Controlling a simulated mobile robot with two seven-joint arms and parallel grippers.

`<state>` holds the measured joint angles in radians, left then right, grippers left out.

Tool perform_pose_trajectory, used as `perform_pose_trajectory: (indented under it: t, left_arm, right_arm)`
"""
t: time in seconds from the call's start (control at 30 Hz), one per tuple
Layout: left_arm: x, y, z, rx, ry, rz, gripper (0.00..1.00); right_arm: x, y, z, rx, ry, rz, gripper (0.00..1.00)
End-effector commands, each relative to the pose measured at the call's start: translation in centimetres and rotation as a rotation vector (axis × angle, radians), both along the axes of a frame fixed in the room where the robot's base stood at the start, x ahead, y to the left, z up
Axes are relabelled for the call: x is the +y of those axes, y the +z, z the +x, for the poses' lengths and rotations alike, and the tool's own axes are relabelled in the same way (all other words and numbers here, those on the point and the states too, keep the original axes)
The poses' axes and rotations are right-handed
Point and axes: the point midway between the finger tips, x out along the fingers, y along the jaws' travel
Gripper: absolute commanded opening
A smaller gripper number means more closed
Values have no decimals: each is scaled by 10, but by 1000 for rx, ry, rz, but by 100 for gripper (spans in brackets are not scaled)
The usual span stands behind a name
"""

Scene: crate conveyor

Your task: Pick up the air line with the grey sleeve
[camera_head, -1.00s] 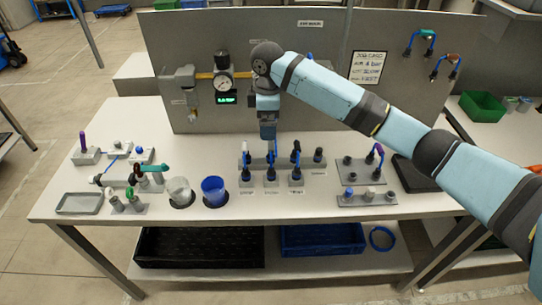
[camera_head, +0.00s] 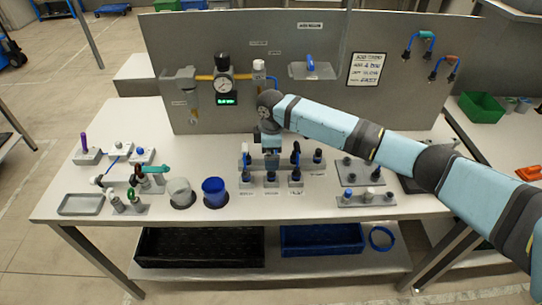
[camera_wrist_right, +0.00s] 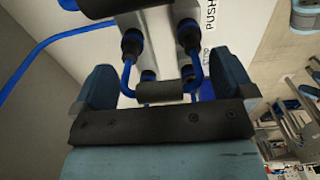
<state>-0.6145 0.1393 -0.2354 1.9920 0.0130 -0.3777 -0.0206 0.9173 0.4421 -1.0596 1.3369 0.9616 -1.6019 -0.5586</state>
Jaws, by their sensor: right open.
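The air line with the grey sleeve (camera_wrist_right: 162,91) is a blue loop in the right wrist view. Both its ends run into dark fittings on a light block, and the sleeve is on its bend. My right gripper (camera_wrist_right: 164,86) is open, with one finger on each side of the loop and a gap to each. In the head view my right gripper (camera_head: 270,160) is low over the middle rack (camera_head: 282,182), and it hides this line there. My left gripper is not in view.
Other dark-fitted lines (camera_head: 296,154) stand in the rack close beside my gripper. A blue cup (camera_head: 214,190) and a clear cup (camera_head: 180,191) stand to the left. A panel with a gauge (camera_head: 224,86) rises behind.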

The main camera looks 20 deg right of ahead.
Motion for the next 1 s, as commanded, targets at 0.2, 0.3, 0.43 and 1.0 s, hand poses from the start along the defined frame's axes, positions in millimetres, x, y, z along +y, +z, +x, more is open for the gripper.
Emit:
perform_pose_trajectory:
  t: [0.2,0.3,0.43,1.0]
  left_arm:
    - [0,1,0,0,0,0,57]
    - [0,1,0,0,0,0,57]
    - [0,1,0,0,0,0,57]
    - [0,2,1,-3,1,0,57]
  right_arm:
    - [1,-14,0,-1,1,1,100]
    - [1,-14,0,-1,1,1,100]
    - [1,-14,0,-1,1,1,84]
    - [0,-6,0,-2,1,1,62]
